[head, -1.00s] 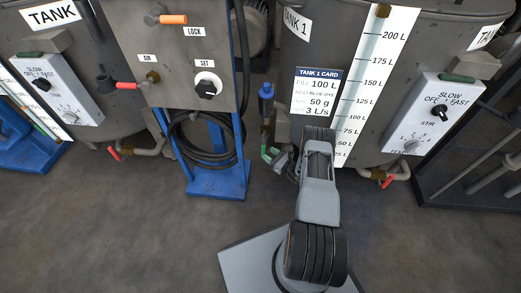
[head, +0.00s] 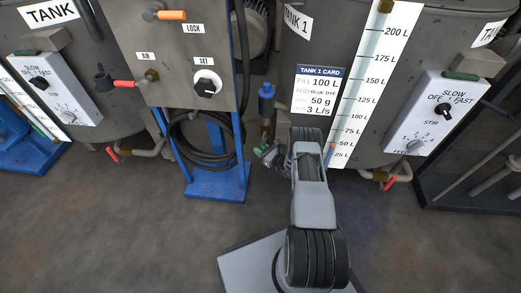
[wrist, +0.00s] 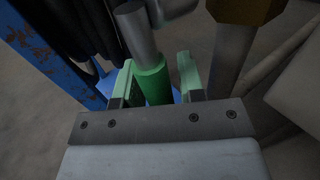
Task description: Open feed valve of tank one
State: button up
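A green handle (wrist: 153,82) on a grey metal stem stands between my gripper's (wrist: 157,80) two pale green fingers in the wrist view. The fingers are open, one on each side. A gap shows on the right; whether the left finger touches it I cannot tell. In the head view my gripper (head: 273,156) is low at the left front of tank one (head: 300,60), below a blue-handled fitting (head: 266,92) on a pipe. The green handle is small and partly hidden there. No label on it is readable.
A control panel (head: 185,85) on a blue stand (head: 217,182) with a coiled hose is just left. Tank one has a card (head: 316,90), a level scale (head: 368,75) and a switch box (head: 437,112). A red-handled outlet (head: 388,182) is low right. The front floor is clear.

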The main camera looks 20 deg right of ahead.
grip_shut()
